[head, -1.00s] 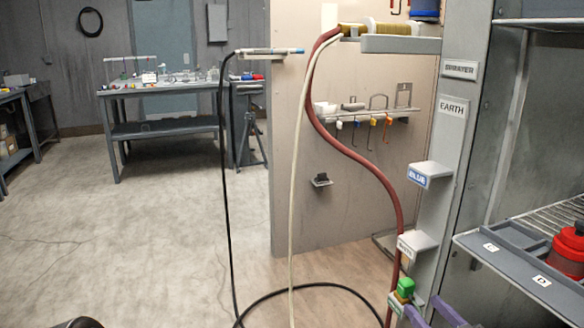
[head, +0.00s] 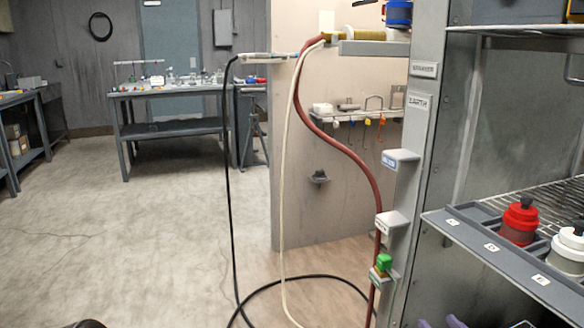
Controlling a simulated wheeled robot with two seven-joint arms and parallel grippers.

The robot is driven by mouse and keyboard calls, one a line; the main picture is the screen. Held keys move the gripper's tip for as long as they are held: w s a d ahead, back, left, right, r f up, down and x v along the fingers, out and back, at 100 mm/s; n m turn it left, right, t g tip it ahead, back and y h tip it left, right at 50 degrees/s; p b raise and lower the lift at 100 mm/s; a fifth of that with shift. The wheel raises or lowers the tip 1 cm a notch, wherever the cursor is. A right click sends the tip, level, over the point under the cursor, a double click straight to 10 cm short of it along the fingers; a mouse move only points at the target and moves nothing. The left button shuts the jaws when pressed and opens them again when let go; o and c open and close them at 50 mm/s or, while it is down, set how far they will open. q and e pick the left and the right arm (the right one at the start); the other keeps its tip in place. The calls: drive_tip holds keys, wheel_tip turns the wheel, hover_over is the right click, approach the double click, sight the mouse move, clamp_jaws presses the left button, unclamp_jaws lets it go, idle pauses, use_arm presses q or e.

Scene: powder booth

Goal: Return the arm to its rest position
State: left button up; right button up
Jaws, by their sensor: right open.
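My right gripper (head: 440,322) shows only as purple fingertips at the bottom edge, right of centre in the head view. The fingers are apart with nothing visible between them. The rest of that gripper and its arm are out of frame. A green-topped clamp (head: 384,262) sits by the lower end of the label post, at the dark red hose (head: 352,157). The fingertips are below and to the right of the clamp, clear of it.
The grey post carries small ledges, a blue-labelled one (head: 401,160) and a white-labelled one (head: 392,222). A shelf (head: 487,246) with red and white pots juts in at the right. Hoses loop on the floor. A workbench (head: 170,130) stands at the back; open floor lies left.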

drive_tip(key=s+a+f+m+g, duration=0.1)
drive_tip(key=s+a+f+g, duration=0.15)
drive_tip(key=f, duration=0.55)
drive_tip(key=s+a+f+m+g, duration=0.1)
drive_tip(key=s+a+f+g, duration=0.15)
drive_tip(key=f, duration=0.55)
drive_tip(key=s+a+f+m+g, duration=0.2)
drive_tip(key=a+f+g, duration=0.15)
drive_tip(key=f, duration=0.45)
drive_tip(key=s+a+f+g+y, duration=0.1)
drive_tip(key=s+a+f+g, duration=0.2)
drive_tip(key=s+a+f, duration=0.5)
drive_tip(key=s+a+f+g+y, duration=0.1)
drive_tip(key=s+a+f+g, duration=0.5)
drive_tip(key=s, duration=0.5)
wheel_tip(320, 180, up, 23)
drive_tip(key=a+t+p, duration=0.1)
drive_tip(key=t+p, duration=0.1)
drive_tip(key=p, duration=2)
drive_tip(key=shift+w+a+r+n, duration=0.15)
drive_tip(key=shift+w+n, duration=0.2)
drive_tip(key=shift+n, duration=0.05)
drive_tip(key=shift+c, duration=0.2)
